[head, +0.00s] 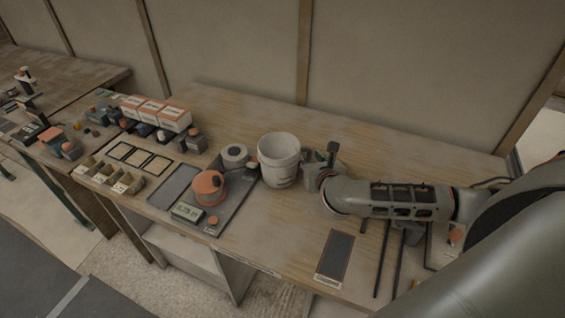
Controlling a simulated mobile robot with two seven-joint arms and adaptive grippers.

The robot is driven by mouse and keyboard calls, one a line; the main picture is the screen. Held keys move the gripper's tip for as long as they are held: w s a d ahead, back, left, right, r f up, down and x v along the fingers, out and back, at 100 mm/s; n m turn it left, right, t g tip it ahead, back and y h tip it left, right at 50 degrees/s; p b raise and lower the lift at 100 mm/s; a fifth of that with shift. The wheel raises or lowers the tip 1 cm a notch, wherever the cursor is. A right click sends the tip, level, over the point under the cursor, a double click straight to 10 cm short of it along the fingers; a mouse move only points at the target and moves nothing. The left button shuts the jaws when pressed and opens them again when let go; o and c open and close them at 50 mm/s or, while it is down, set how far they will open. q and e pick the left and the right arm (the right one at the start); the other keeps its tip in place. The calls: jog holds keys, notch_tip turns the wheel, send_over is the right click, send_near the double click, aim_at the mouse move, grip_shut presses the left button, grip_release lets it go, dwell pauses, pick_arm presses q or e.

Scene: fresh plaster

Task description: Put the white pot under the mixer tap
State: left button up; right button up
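The white pot (279,162), a bucket-like tub with an open top, stands upright on the wooden bench near its middle. My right gripper (312,164) is just to the right of the pot, with the arm reaching in from the right. Its fingertips are small and partly hidden, so I cannot tell whether they touch the pot or how far apart they are. I cannot pick out a mixer tap with certainty. An orange-topped round vessel (209,188) stands on a dark tray left of the pot. My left gripper is not in view.
A white roll-like item (235,155) is left of the pot. Orange-and-white boxes (153,111) and small compartment bins (108,176) fill the left side. A dark flat pad (337,255) lies at the front edge. Bare bench lies between the tray and pad.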

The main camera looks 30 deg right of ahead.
jog(key=shift+w+d+f, duration=0.2)
jog(key=shift+w+f, duration=0.05)
jog(key=shift+w, duration=0.35)
grip_shut()
jog(key=shift+r, duration=0.1)
